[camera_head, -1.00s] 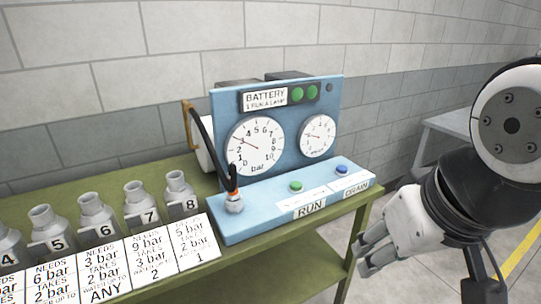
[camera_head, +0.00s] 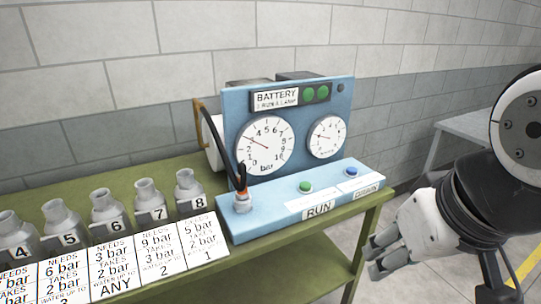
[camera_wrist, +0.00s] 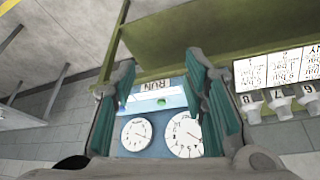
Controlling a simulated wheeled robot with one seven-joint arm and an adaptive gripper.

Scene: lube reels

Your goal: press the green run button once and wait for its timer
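The green RUN button (camera_head: 306,187) sits on the sloped front ledge of the blue panel (camera_head: 340,120), above the RUN label (camera_head: 319,208). The green button also shows in the wrist view (camera_wrist: 160,100), between my fingers in the picture. A blue button (camera_head: 351,171) with the DRAIN label is to its right. My gripper (camera_head: 376,259) is to the right of the bench and apart from the panel. In the wrist view its fingers (camera_wrist: 158,85) are spread, with nothing between them. The BATTERY strip (camera_head: 275,98) has two green lamps (camera_head: 316,93).
Two dials (camera_head: 265,146) (camera_head: 327,137) are on the panel. A hose (camera_head: 215,140) ends in a fitting left of RUN. Several numbered grey bottles (camera_head: 151,202) and bar cards (camera_head: 155,258) line the green bench (camera_head: 262,261). A grey table (camera_head: 470,133) stands behind.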

